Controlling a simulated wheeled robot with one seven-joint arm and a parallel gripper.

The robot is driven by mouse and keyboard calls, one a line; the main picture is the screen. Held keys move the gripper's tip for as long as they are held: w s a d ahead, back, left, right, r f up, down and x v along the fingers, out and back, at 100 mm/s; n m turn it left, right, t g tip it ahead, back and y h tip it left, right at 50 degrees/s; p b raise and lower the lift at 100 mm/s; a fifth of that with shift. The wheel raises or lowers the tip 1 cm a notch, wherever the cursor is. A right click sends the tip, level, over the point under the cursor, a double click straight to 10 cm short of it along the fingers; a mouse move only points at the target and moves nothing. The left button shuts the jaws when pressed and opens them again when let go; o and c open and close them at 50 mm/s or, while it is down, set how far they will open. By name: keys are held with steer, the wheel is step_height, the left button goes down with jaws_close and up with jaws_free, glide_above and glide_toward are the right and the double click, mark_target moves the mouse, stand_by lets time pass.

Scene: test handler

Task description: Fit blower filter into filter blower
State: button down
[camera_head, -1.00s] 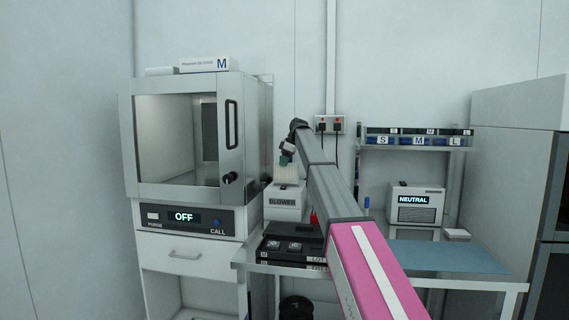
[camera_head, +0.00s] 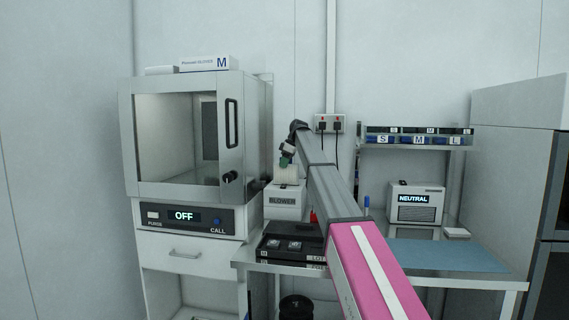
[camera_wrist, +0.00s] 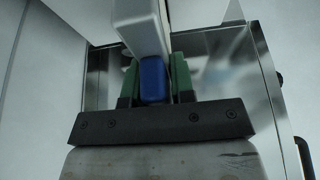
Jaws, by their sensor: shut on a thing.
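The filter blower (camera_head: 284,210) is a white box labelled BLOWER on the bench beside the steel cabinet. My gripper (camera_head: 285,161) is directly above it, pointing down. Its green fingers are shut on the blue grip of the blower filter (camera_wrist: 153,80), one on each side, as the wrist view shows (camera_wrist: 154,72). The filter's pale body (camera_head: 287,174) hangs below the fingers, its lower end at the blower's top. I cannot tell whether it is inside the opening. In the wrist view the pale body runs up from the blue grip.
A steel cabinet (camera_head: 250,140) with a glass door and an OFF panel stands close on the left. A black tray (camera_head: 290,245) lies in front of the blower. A NEUTRAL unit (camera_head: 416,208) and a blue mat (camera_head: 450,257) are on the right of the bench.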

mark_target(284, 179)
steer(key=shift+f, duration=3.9)
steer(key=c, duration=0.9)
jaws_free()
steer(key=shift+f, duration=0.1)
steer(key=shift+s, duration=0.1)
steer(key=v, duration=1.1)
steer(key=shift+a, duration=0.1)
